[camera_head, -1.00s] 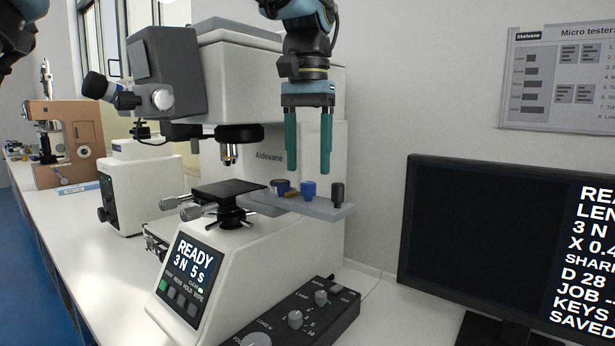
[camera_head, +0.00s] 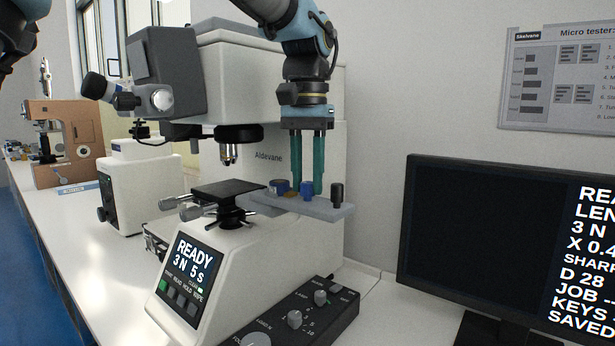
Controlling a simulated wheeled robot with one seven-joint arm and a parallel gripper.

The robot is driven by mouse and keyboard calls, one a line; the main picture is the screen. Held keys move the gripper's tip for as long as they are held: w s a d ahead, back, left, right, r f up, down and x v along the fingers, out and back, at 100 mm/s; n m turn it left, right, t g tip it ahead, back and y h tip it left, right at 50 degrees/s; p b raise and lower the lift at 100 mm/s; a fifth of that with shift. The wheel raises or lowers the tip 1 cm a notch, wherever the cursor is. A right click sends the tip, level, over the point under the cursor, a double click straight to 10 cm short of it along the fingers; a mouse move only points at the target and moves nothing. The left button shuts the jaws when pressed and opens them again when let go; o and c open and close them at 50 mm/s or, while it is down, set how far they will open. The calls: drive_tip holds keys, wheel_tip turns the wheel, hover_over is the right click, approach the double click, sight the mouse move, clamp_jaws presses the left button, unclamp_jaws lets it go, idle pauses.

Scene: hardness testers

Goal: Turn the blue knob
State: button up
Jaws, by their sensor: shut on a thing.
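The blue knob (camera_head: 307,189) stands on the grey shelf (camera_head: 325,211) at the side of the large white hardness tester. My gripper (camera_head: 307,190) points straight down over the shelf, with its two long green fingers on either side of the blue knob. The fingers are shut on the knob. Their tips partly hide its sides, and the exact contact is small to see.
On the same shelf a dark knob (camera_head: 337,193) stands close to the right, and a dark round part (camera_head: 280,186) to the left. The black tester stage (camera_head: 228,190) is further left. A monitor (camera_head: 500,250) stands at right.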

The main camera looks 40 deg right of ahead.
clamp_jaws()
drive_tip(key=m+p, duration=0.3)
drive_tip(key=m, duration=0.2)
drive_tip(key=shift+r, duration=0.2)
drive_tip(key=m+p, duration=0.2)
drive_tip(key=m, duration=0.3)
drive_tip(key=shift+m, duration=0.4)
drive_tip(key=m+p, duration=0.3)
drive_tip(key=m, duration=0.3)
drive_tip(key=shift+p, duration=0.3)
drive_tip(key=m+p, duration=0.3)
drive_tip(key=m, duration=0.2)
drive_tip(key=shift+d+f+m, duration=0.1)
drive_tip(key=shift+m, duration=0.3)
